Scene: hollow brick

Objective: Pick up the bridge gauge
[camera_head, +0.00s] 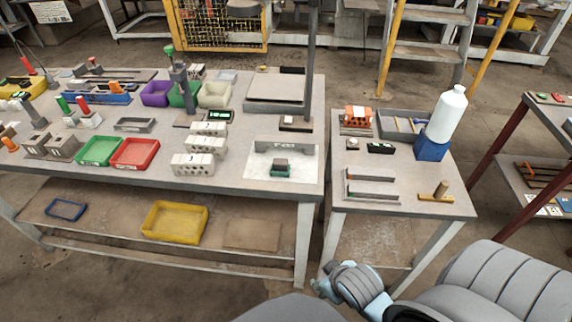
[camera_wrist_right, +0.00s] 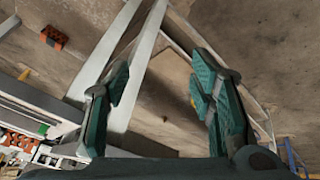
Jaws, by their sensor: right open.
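The bridge gauge looks to be the grey bridge-shaped piece (camera_head: 302,149) with dark lettering, standing on a white sheet (camera_head: 255,177) at the right end of the long workbench. My right gripper (camera_head: 320,284) is low, in front of the benches and well apart from the gauge. The right wrist view shows its two green-padded fingers (camera_wrist_right: 160,75) spread with nothing between them. I cannot make out the gauge in that view. My left gripper is not in view.
White hollow bricks (camera_head: 193,164) and red (camera_head: 135,153) and green (camera_head: 99,151) trays stand left of the sheet. A side table (camera_head: 408,178) on the right holds a white bottle (camera_head: 450,115) on a blue block. Bench legs (camera_head: 302,245) stand near my right gripper.

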